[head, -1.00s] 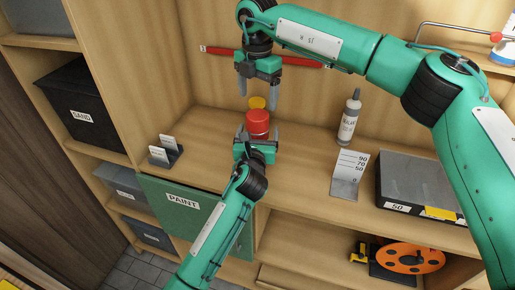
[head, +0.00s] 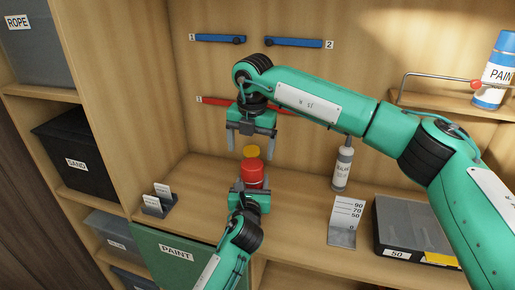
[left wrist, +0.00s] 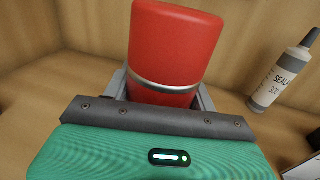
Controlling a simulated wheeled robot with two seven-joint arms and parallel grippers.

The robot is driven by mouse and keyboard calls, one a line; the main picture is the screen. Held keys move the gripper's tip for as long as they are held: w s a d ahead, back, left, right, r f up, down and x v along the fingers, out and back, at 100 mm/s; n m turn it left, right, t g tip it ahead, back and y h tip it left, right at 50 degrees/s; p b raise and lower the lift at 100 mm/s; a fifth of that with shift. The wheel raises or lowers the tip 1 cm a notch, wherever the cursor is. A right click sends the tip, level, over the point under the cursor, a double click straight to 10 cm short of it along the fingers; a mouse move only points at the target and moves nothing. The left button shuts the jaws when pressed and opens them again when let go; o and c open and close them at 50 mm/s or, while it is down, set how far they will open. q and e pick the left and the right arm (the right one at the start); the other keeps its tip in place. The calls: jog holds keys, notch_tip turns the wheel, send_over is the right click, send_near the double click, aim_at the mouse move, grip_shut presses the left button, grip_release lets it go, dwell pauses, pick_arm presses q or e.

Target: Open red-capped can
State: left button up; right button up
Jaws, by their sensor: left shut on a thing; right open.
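A red can with a red cap (head: 252,167) stands upright on the workbench in the head view. In the left wrist view the red can (left wrist: 176,45) fills the middle, with a silver band between its cap and its body. My left gripper (head: 249,185) is shut around its lower body from the front. My right gripper (head: 251,143) points down with its fingers apart, above the can in the picture and empty.
A grey-capped sealant bottle (head: 343,166) stands to the right, with a numbered stand (head: 345,220) and a dark box (head: 408,228) nearer. A small card holder (head: 160,202) is at left. Blue bars (head: 293,43) and a red bar (head: 214,101) are on the back wall.

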aim_at(251, 162)
jog(key=n, duration=0.2)
jog(key=s+n+t, duration=0.1)
jog(key=shift+d+r+n+y, duration=0.25)
jog(key=shift+r+n+y, duration=0.05)
jog(key=shift+r+n, duration=0.1)
jog(key=shift+s+d+r+n+t, duration=0.2)
jog(key=shift+r+n+t, duration=0.2)
jog(key=shift+n, duration=0.4)
jog(key=w+f+n, duration=0.1)
jog(key=f, duration=0.2)
jog(key=w+f+n+t, duration=0.1)
jog(key=f, duration=0.2)
jog(key=w+a+f+n+y, duration=0.1)
jog(key=f, duration=0.2)
jog(key=shift+w+f+n, duration=0.1)
jog(key=shift+w+n, duration=0.15)
jog(key=shift+n, duration=0.05)
jog(key=c, duration=1.2)
